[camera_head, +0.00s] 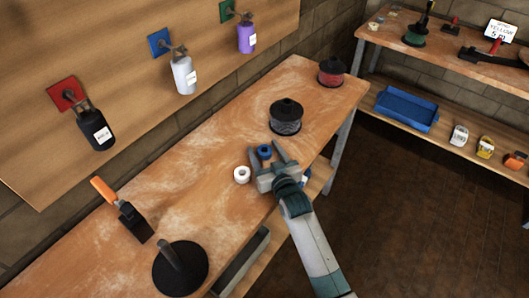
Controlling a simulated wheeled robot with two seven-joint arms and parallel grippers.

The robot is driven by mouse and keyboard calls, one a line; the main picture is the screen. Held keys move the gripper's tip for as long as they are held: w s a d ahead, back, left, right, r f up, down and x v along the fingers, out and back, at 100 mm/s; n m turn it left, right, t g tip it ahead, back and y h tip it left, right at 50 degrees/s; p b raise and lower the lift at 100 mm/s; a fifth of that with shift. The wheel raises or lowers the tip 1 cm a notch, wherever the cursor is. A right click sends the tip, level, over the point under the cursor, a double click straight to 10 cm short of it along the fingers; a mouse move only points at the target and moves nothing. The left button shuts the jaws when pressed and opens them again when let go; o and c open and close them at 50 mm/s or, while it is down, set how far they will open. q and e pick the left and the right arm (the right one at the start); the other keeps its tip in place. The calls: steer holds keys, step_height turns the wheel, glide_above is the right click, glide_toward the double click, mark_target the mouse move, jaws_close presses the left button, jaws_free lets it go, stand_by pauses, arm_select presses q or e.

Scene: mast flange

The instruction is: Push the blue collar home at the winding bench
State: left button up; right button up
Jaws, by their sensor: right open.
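The blue collar (264,151) is a small blue ring on the wooden bench (190,170), at its right-hand edge. My right gripper (265,150) is open, with one finger on each side of the blue collar. Whether the fingers touch it I cannot tell. What the collar sits on is hidden. A dark spool (286,118) stands just beyond the gripper. My left gripper is not in view.
A red spool (331,73) stands at the far end. An orange-handled tool (122,210) and a black disc with a post (180,268) are nearer. A second bench (450,62) stands at right.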

steer(key=c, duration=1.2)
steer(key=shift+o, duration=0.2)
step_height(320, 180, up, 10)
steer(key=b, duration=0.1)
steer(key=shift+s, duration=0.1)
